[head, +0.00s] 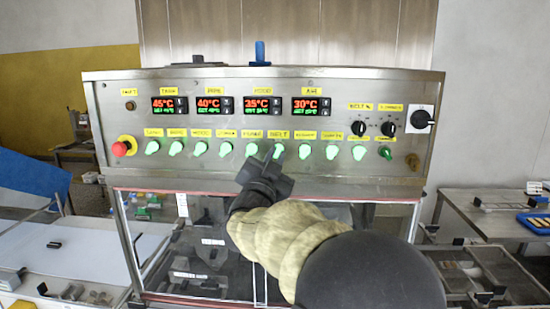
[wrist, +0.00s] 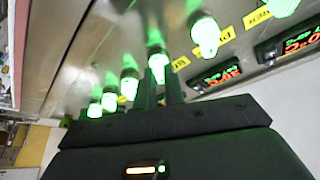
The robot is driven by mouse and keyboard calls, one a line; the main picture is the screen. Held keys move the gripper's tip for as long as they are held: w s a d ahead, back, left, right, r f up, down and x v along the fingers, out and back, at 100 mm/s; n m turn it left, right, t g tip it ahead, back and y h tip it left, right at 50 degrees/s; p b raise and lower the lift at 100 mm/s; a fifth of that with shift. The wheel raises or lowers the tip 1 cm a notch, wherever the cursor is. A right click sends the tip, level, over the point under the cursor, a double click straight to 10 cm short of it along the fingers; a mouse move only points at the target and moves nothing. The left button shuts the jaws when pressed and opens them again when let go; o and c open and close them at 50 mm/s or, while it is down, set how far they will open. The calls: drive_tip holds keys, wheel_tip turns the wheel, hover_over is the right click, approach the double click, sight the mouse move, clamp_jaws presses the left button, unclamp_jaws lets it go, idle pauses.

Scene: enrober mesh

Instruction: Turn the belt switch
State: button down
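The belt switch (head: 278,150) is a green-lit knob under a yellow label that seems to read BELT, in the lower row of the steel panel. My gripper (head: 272,164) is right at it in the head view, reaching up from below. In the wrist view, the two narrow dark fingers of my gripper (wrist: 160,85) stand close together, with a green knob (wrist: 157,58) at and between their tips. I cannot tell whether the fingers press on the knob or stand just clear of it. The fingers hide part of it.
Similar green knobs sit close on both sides, such as the left neighbour (head: 252,150) and right neighbour (head: 305,152). A red emergency button (head: 121,148) is at the panel's left. Black rotary knobs (head: 359,128) are at the right. A clear guard (head: 190,245) lies below.

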drive_tip(key=shift+d+n+b, duration=0.15)
drive_tip(key=shift+n+b, duration=0.2)
drive_tip(key=shift+n, duration=0.15)
drive_tip(key=shift+n+t+y+b, duration=0.4)
drive_tip(key=shift+n+y+b, duration=0.3)
drive_tip(key=shift+n, duration=0.5)
drive_tip(key=n+y+b, duration=0.1)
drive_tip(key=n, duration=0.1)
drive_tip(key=n+y+b, duration=0.1)
drive_tip(key=n, duration=0.2)
drive_tip(key=shift+d+t+y, duration=0.2)
drive_tip(key=shift+t+y, duration=0.1)
drive_tip(key=n+y, duration=0.1)
drive_tip(key=n, duration=0.1)
drive_tip(key=n+y+b, duration=0.1)
drive_tip(key=n, duration=0.2)
drive_tip(key=shift+d+r+y+b, duration=0.1)
drive_tip(key=shift+d+y+b, duration=0.05)
drive_tip(key=shift+y+b, duration=0.2)
drive_tip(key=shift+r+n+g+y+b, duration=0.1)
drive_tip(key=shift+n+g+y+b, duration=0.15)
drive_tip(key=shift+n+y, duration=0.6)
drive_tip(key=shift+r+n+g+y+b, duration=0.15)
drive_tip(key=shift+n+g+y, duration=0.15)
drive_tip(key=shift+n, duration=0.95)
drive_tip(key=c, duration=1.5)
unclamp_jaws()
drive_tip(key=shift+w+f, duration=0.15)
drive_tip(key=shift+f, duration=0.05)
drive_tip(key=shift+f, duration=0.1)
